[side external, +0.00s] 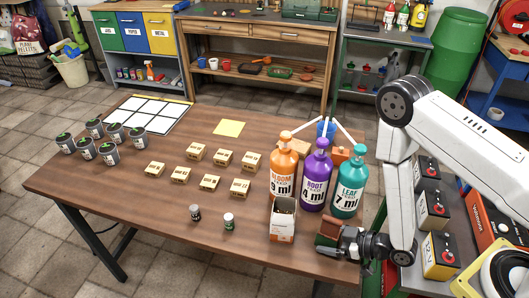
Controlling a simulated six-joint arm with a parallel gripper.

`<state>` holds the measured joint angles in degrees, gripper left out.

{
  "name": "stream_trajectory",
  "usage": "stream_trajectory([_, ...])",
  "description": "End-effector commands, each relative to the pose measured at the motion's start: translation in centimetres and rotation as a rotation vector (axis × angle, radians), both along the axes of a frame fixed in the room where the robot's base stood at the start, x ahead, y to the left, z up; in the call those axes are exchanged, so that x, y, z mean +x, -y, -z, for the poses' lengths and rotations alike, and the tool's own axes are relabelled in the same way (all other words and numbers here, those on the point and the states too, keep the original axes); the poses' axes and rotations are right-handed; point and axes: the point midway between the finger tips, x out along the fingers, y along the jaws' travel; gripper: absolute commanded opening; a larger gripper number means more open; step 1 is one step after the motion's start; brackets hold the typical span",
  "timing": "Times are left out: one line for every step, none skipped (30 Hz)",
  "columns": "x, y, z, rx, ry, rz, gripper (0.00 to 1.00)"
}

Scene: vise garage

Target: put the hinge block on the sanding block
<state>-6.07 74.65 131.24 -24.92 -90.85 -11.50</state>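My gripper (338,246) is low at the right front edge of the wooden table, pointing left. A reddish-brown block with a dark green lower part (328,230) is right at its fingertips; it may be the sanding block. Whether the fingers hold it or only stand beside it is hidden by the angle. Several small tan labelled blocks (196,152) stand in two loose rows mid-table; I cannot tell if one is the hinge block. Orange-brown blocks (340,155) are partly hidden behind the bottles.
Orange (283,172), purple (316,180) and teal (349,188) pump bottles stand close behind my gripper. An open white carton (282,220) is left of it. Two small jars (229,221), several grey cans (87,148) and a yellow sheet (229,128) are farther left. The front-left table is clear.

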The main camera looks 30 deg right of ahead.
Motion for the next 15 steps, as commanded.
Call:
stream_trajectory([0.0, 0.0, -0.01, 0.0, 0.0, 0.0, 0.91])
stream_trajectory([0.0, 0.0, -0.01, 0.0, 0.0, 0.0, 0.91])
stream_trajectory([0.0, 0.0, -0.01, 0.0, 0.0, 0.0, 0.91])
stream_trajectory([0.0, 0.0, -0.01, 0.0, 0.0, 0.0, 0.91])
stream_trajectory([0.0, 0.0, -0.01, 0.0, 0.0, 0.0, 0.91])
stream_trajectory([0.0, 0.0, -0.01, 0.0, 0.0, 0.0, 0.91])
stream_trajectory([-0.02, 0.0, 0.01, 0.0, 0.0, 0.0, 0.91])
stream_trajectory([-0.02, 0.01, 0.0, 0.0, 0.0, 0.0, 0.91])
stream_trajectory([-0.03, 0.02, -0.01, 0.0, 0.0, 0.0, 0.91])
stream_trajectory([-0.07, 0.04, -0.02, 0.0, 0.0, 0.0, 0.91])
stream_trajectory([-0.11, 0.08, -0.04, -0.001, -0.001, 0.0, 0.91])
stream_trajectory([-0.18, 0.14, -0.07, 0.0, -0.001, 0.0, 0.91])
stream_trajectory([-0.26, 0.21, -0.11, 0.0, -0.001, 0.001, 0.91])
stream_trajectory([-0.38, 0.29, -0.15, 0.0, -0.001, 0.001, 0.91])
stream_trajectory([-0.55, 0.43, -0.23, 0.0, -0.002, 0.003, 0.91])
